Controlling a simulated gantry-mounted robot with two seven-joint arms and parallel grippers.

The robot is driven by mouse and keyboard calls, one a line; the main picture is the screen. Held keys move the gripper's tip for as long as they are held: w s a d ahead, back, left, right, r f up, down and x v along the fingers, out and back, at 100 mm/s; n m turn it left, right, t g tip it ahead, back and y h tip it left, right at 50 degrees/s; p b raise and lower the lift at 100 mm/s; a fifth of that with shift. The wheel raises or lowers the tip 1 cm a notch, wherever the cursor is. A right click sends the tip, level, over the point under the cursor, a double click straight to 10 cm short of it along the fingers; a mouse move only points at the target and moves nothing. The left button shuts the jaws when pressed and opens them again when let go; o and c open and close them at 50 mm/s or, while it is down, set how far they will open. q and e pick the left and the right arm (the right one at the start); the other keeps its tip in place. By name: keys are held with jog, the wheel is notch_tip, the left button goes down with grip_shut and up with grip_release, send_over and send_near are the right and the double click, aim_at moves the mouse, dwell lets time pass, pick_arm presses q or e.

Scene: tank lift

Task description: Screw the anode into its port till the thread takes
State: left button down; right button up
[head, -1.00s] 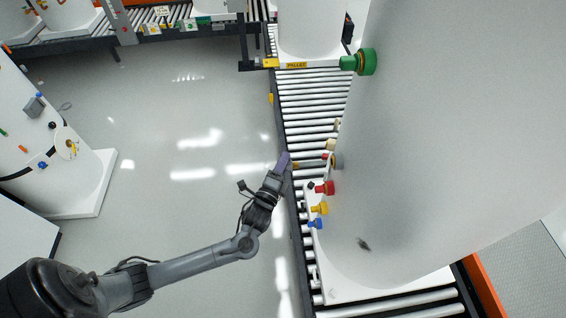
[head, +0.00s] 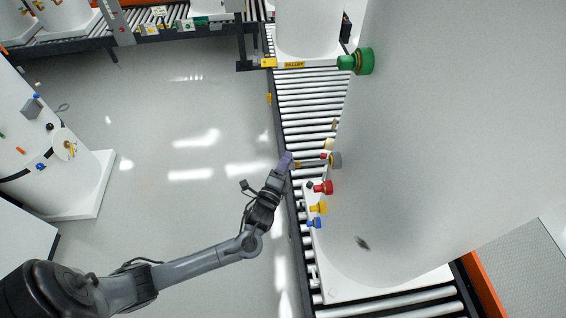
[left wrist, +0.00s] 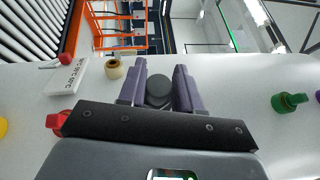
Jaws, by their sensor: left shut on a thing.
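The white tank (head: 440,150) fills the right of the head view, with coloured fittings along its left side. The tank's white wall lies behind the piece. The port is hidden there, and I cannot tell whether the anode touches it. My right gripper is in neither view.
Red (head: 324,187), yellow (head: 319,208) and blue (head: 315,223) fittings stick out near my left gripper. The tank stands over a roller conveyor (head: 308,105). The floor (head: 150,130) to the left is clear.

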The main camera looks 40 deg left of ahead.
aim_at(319, 162)
pick_arm(q)
jog(key=shift+w+d+b, duration=0.3)
jog(key=shift+w+d, duration=0.9)
jog(key=shift+w, duration=0.15)
jog(key=shift+w+d, duration=0.4)
jog(key=shift+w+d+b, duration=0.35)
jog(key=shift+w+d, duration=0.25)
jog(key=shift+w, duration=0.1)
jog(key=shift+w+d, duration=0.7)
jog(key=shift+w, duration=0.05)
jog(key=shift+w+d+b, duration=0.65)
jog(key=shift+w+d, duration=0.15)
jog(key=shift+w, duration=0.1)
dwell(0.3)
jog(key=c, duration=0.7)
grip_release()
jog(key=shift+s+d+f, duration=0.15)
jog(key=shift+s, duration=0.35)
jog(key=b+v, duration=0.2)
jog(key=v, duration=0.7)
jog(key=shift+s+d, duration=0.15)
jog(key=shift+s, duration=0.25)
